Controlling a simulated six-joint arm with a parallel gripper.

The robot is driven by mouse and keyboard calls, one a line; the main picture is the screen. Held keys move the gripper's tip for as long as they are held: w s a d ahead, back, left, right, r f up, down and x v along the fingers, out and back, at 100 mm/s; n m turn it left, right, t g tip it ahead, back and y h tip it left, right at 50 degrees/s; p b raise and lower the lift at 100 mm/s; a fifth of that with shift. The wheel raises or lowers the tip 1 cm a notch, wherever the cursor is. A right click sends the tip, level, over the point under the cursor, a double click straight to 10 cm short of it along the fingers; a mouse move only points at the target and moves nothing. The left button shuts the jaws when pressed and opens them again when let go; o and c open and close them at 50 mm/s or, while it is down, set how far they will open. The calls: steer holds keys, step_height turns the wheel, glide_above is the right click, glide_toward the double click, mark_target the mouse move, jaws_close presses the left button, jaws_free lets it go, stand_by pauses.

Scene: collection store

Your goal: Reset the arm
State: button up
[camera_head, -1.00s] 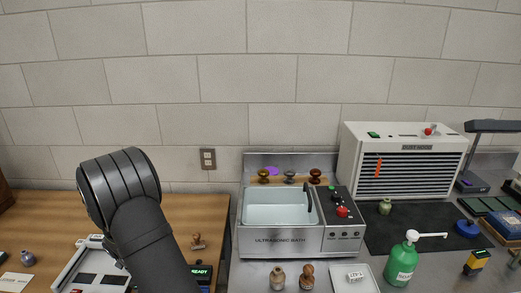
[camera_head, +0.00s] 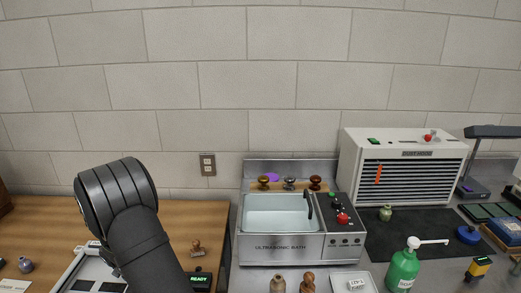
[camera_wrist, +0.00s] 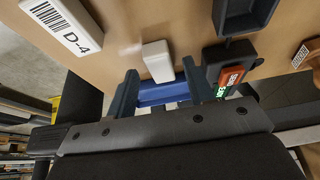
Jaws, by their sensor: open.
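My gripper (camera_wrist: 158,90) shows in the wrist view with its two dark fingers apart. A blue bar and a small white block (camera_wrist: 158,61) appear between and beyond the fingers; I cannot tell how far off they are. Nothing is seen clamped between the fingertips. In the head view my dark arm rises at the lower left over the wooden table (camera_head: 50,222), and the gripper itself is hidden there.
An ultrasonic bath (camera_head: 281,247) stands right of the table, with several knobs behind its basin. A dust hood (camera_head: 403,165), green pump bottle (camera_head: 403,268) and blue round object (camera_head: 468,235) are further right. A READY display (camera_head: 199,280) sits near my arm.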

steer(key=v, duration=1.1)
steer(key=x, duration=1.3)
steer(key=shift+s, duration=0.1)
step_height(320, 180, up, 5)
steer(key=shift+f, duration=0.2)
steer(key=w+d+r, duration=0.1)
steer(key=d+r, duration=0.6)
steer(key=d, duration=0.5)
step_height(320, 180, up, 25)
steer(key=w+d, duration=0.7)
steer(key=shift+d+f, duration=0.25)
steer(key=shift+d, duration=0.05)
